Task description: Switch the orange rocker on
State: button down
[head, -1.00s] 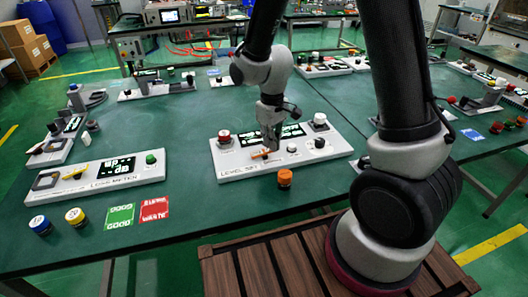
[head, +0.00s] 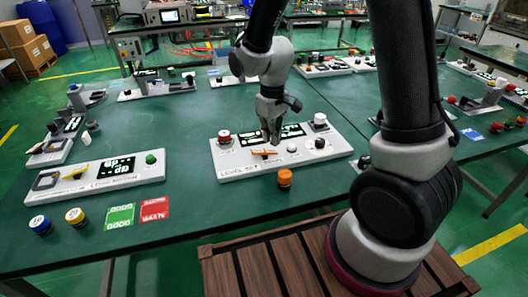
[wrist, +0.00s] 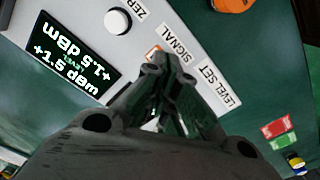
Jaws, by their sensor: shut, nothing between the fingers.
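The orange rocker (head: 264,153) is a small flat piece on the front left part of the white panel (head: 232,176) labelled LEVEL SET. In the wrist view only a sliver of orange (wrist: 152,52) shows beside the fingers, near the SIGNAL label. Which way the rocker is tipped is too small to tell. My gripper (head: 275,142) is shut and empty, pointing down just behind and right of the rocker. It appears slightly above the panel, and contact cannot be made out. The panel's display (wrist: 72,60) is lit and reads +1.5 dBm.
A loss meter panel (head: 100,178) lies to the left, with green tabletop between.

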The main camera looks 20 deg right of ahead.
aim_at(271, 151)
jog(key=shift+r, duration=2.05)
jog(key=s+d+r+m+t, duration=0.2)
jog(key=s+d+r+m, duration=0.1)
jog(key=s+d+r, duration=0.4)
jog(key=s+d+r+m+t, duration=0.2)
jog(key=s+d+r, duration=0.5)
jog(key=s+r, duration=0.4)
jog(key=shift+s+d+m, duration=0.4)
jog(key=shift+s+m, duration=0.1)
